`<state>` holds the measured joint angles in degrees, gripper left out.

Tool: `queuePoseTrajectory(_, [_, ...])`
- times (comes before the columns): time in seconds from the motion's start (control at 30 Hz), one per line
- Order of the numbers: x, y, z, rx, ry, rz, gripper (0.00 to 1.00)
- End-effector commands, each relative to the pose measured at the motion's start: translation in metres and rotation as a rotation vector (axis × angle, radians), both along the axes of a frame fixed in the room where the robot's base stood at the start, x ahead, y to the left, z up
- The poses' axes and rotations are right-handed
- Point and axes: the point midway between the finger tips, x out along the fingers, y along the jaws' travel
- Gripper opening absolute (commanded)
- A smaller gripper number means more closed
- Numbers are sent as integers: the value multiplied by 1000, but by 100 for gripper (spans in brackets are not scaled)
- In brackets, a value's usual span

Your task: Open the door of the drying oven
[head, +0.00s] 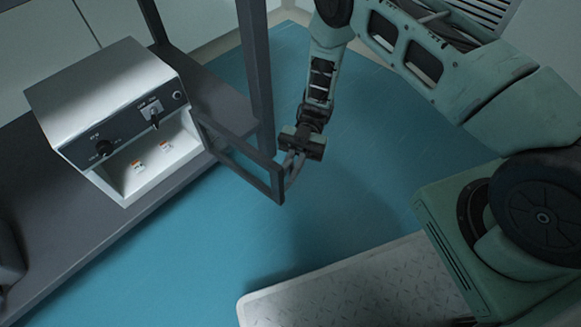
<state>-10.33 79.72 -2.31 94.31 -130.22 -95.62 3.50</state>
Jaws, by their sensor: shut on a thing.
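The drying oven (105,85) is a white box with a dark control strip, on the grey table at the left. Its framed door (238,160) stands swung out wide from the oven's right side, past the table's front edge. The oven's inside shows in part, with two small orange-and-white labels on a surface. My gripper (292,164) is at the free end of the door and is shut on the door's handle (293,175). The fingertips and much of the handle are small and partly hidden.
The grey table (50,235) runs along the left, with a dark upright post (256,75) behind the door. A dark object (8,262) sits at the left edge. Blue floor (200,235) in front of the table is clear.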

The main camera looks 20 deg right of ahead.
Motion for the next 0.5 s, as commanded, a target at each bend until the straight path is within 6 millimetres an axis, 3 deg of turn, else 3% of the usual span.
queuePoseTrajectory(0.1, [0,0,0,-1,1,0,0])
queuePoseTrajectory(0.13, [0,0,0,-1,1,0,15])
queuePoseTrajectory(0.5, [4,-3,0,0,-1,-1,15])
